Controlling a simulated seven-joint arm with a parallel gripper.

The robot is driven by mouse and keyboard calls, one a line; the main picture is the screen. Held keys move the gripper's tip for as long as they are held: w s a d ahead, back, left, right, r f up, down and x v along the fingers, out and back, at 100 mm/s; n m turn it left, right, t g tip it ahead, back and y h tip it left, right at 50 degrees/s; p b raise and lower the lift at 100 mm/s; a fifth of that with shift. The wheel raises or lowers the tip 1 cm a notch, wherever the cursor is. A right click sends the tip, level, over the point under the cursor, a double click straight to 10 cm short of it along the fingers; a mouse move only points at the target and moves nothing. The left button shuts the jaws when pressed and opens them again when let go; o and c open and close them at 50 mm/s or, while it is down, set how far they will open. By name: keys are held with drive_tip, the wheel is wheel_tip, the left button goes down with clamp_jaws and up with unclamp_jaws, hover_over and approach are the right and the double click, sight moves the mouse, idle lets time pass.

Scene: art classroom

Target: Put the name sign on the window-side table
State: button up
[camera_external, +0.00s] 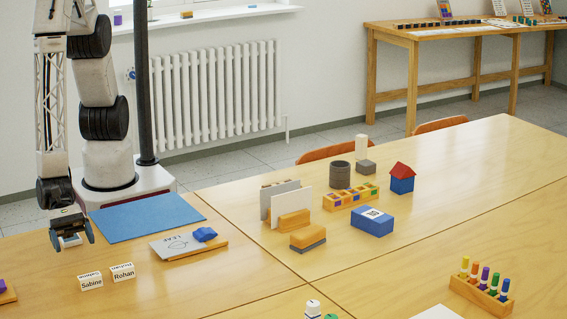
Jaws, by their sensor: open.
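My gripper (72,241) points down at the left, low over the near left table (165,292), with its fingers apart. A small white block (70,240) shows between the fingers; its face is mostly hidden, and I cannot tell whether it bears a name or touches the fingers. Two white name signs, Sabine (91,282) and Rohan (123,272), stand in front of my gripper to the right. A larger table (450,165) adjoins on the right. The window sill (205,16) is above the radiator at the back.
A blue mat (147,217) and a board marked LEAF (180,246) with a blue lump lie right of my gripper. White cards in a wooden holder (290,219), a blue box (372,222) and a peg rack (482,294) stand farther right. A wooden wall table (440,36) is at the back right.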

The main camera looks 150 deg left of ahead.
drive_tip(key=s+a+r+n+g+y, duration=0.3)
drive_tip(key=a+r+n+y, duration=0.2)
drive_tip(key=a+r+n, duration=0.65)
drive_tip(key=s+a+r+n+g+y, duration=0.35)
drive_tip(key=a+r+n+y, duration=0.35)
drive_tip(key=a, duration=0.7)
drive_tip(key=s+a+r+n+g+h, duration=0.1)
drive_tip(key=s+r+n+h, duration=0.3)
drive_tip(key=s, duration=0.4)
drive_tip(key=s+a+r+n+g+h, duration=0.1)
drive_tip(key=s+r+n+g+h, duration=0.1)
drive_tip(key=s+r+n+h, duration=0.2)
drive_tip(key=s+a+r+n+g+h, duration=0.1)
drive_tip(key=s+r+n+h, duration=0.3)
drive_tip(key=s+n, duration=0.5)
drive_tip(key=s+a+r, duration=0.1)
drive_tip(key=s, duration=0.2)
drive_tip(key=shift+r, duration=0.15)
